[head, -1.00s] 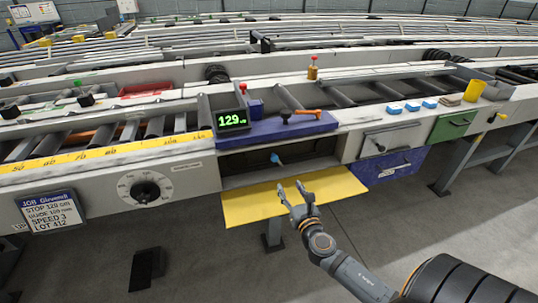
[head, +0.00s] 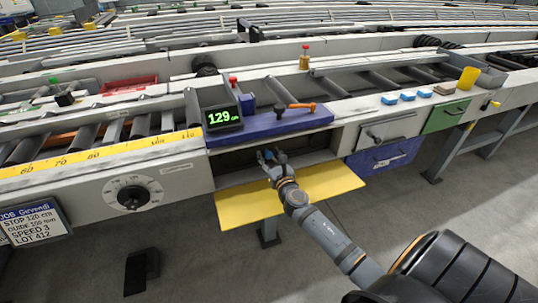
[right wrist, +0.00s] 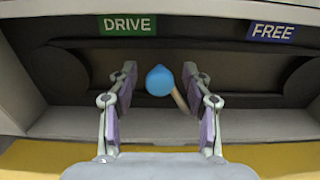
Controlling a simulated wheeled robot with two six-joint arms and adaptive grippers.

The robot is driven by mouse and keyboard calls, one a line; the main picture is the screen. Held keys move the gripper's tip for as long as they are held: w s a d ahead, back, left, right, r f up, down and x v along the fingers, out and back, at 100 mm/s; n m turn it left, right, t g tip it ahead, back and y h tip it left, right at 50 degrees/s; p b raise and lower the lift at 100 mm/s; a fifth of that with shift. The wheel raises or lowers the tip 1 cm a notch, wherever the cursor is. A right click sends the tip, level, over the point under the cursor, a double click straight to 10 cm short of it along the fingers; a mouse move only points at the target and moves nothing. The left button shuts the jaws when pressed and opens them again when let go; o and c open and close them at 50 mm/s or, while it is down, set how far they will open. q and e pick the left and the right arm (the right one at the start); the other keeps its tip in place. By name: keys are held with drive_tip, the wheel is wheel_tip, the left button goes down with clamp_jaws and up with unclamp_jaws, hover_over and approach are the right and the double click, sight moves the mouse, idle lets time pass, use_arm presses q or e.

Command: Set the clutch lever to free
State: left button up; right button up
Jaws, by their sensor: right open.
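The clutch lever has a round blue knob (right wrist: 160,80) on a short pale stem, inside a dark recess. In the right wrist view it stands below and a little right of the green DRIVE label (right wrist: 128,25), left of the blue FREE label (right wrist: 271,32). My right gripper (right wrist: 160,88) is open, its two fingers on either side of the knob, with gaps visible on both sides. In the head view my right gripper (head: 269,155) reaches into the recess and largely hides the knob. My left gripper is not in view.
A yellow flap (head: 330,182) hangs open below the recess. A grey drawer (head: 388,131) is to the right.

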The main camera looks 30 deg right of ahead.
drive_tip(key=shift+w, duration=0.3)
clamp_jaws()
idle(0.3)
